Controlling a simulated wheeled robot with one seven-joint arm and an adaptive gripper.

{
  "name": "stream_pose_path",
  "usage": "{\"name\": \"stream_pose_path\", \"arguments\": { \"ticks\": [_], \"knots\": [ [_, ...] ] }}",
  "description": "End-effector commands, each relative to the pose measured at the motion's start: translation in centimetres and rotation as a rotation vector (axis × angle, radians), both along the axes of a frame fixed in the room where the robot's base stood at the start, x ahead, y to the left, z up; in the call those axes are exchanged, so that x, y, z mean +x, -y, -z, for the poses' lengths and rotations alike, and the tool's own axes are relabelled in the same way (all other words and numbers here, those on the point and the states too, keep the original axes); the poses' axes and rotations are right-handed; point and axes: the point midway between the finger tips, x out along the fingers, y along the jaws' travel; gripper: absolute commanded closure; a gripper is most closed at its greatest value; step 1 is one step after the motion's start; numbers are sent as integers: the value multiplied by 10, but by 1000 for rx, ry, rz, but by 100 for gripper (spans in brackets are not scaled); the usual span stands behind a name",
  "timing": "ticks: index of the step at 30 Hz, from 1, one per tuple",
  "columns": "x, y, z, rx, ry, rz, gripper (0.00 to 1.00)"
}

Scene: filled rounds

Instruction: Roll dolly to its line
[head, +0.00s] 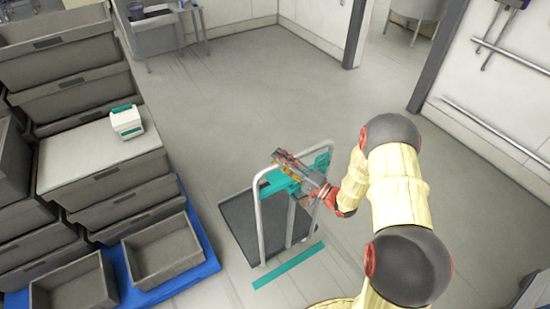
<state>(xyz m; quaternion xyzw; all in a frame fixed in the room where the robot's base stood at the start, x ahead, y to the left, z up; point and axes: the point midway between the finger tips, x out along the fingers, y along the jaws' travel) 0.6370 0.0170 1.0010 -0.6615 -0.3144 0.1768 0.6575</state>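The dolly has a dark flat deck (237,222) and an upright silver tube handle (260,215) with a teal panel (277,183) near its top. It stands on the grey floor, right of the crate stacks. A teal line (288,266) lies on the floor on the near side of the dolly, close to the handle's foot, with the deck beyond it. My gripper (283,160) reaches in from the right at the handle's top bar and overlaps it in the picture. Whether its fingers are closed around the bar is too small to tell. My gripper hides part of the panel and bar.
Stacked grey crates (75,85) stand at the left, with a teal-lidded white box (126,121) on top of one stack. Open crates (160,252) rest on a blue base (207,262). Wall rails (490,125) are at the right. The floor beyond the dolly is clear.

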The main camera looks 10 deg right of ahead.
Motion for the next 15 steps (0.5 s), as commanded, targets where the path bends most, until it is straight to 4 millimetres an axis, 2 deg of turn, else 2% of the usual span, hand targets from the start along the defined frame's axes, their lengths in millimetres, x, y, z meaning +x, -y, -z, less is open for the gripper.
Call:
{"name": "stream_pose_path", "arguments": {
  "ticks": [3, 9, 15],
  "knots": [
    [-19, 19, 5, 0, -2, 6, 63],
    [-48, 44, 13, -1, -3, 4, 63],
    [-65, 58, 17, 0, -2, 2, 63]
  ]
}}
